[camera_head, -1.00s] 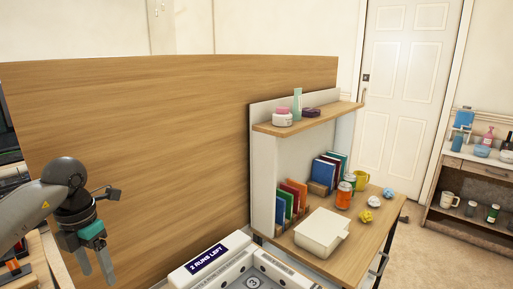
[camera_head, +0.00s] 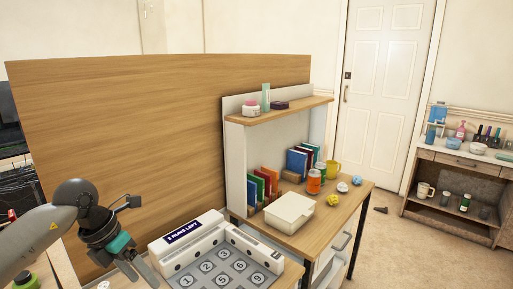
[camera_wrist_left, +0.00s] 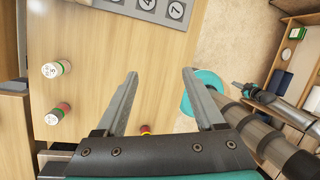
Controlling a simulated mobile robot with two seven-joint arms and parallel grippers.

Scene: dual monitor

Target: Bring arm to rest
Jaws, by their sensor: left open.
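My left gripper (camera_head: 142,274) is at the lower left of the head view, grey and black with a teal band, its fingers pointing down near the bottom edge. In the left wrist view its two fingers (camera_wrist_left: 160,74) are spread apart, with bare wooden tabletop between them, and hold nothing. My left arm (camera_head: 40,240) comes in from the left edge.
A numbered panel (camera_head: 225,270) lies right of the gripper. Small round containers (camera_wrist_left: 57,68) stand on the tabletop (camera_wrist_left: 150,45). Behind are a wooden partition (camera_head: 120,130) and a desk (camera_head: 320,230) with a white box (camera_head: 289,212). Open floor (camera_head: 400,250) lies right.

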